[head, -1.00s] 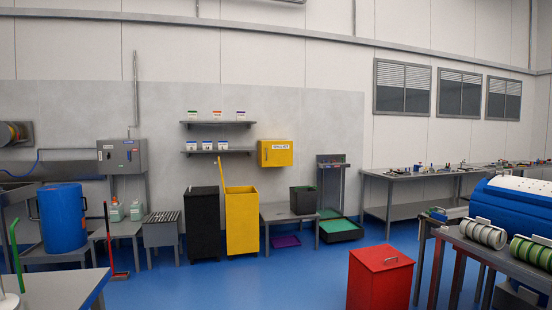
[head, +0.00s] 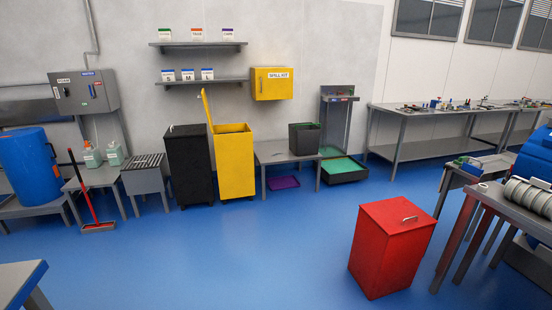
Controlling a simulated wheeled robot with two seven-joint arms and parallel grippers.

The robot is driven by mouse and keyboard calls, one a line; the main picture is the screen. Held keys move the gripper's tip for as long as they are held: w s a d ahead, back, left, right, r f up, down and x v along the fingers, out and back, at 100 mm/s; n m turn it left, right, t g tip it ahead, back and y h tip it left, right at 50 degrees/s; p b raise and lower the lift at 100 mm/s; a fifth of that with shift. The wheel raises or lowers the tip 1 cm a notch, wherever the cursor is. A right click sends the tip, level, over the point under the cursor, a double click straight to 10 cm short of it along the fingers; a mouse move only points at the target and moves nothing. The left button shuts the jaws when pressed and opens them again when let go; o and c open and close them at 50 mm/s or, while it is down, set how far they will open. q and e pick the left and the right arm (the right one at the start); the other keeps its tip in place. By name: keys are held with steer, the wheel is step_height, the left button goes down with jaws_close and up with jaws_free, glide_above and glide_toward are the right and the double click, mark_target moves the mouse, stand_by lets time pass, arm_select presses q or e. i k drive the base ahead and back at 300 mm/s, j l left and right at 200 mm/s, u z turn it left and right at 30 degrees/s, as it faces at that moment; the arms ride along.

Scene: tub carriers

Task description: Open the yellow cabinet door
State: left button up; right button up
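The yellow cabinet (head: 272,84) hangs on the grey wall panel, a little above the picture's middle. Its door is shut and faces me, with a white label reading what looks like "SPILL KIT" near the top. A small dark mark shows at the door's left edge; I cannot tell if it is the handle. Neither of my grippers shows in the head view, so I cannot see how they stand.
Below the cabinet stand a yellow bin (head: 234,163) with its lid up, a black bin (head: 189,165) and a low grey table (head: 275,152). A red bin (head: 391,247) stands nearer, right of centre. Blue floor (head: 215,250) is clear in front.

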mark_target(271, 84)
steer(key=i+u, duration=0.1)
steer(key=i, duration=3.25)
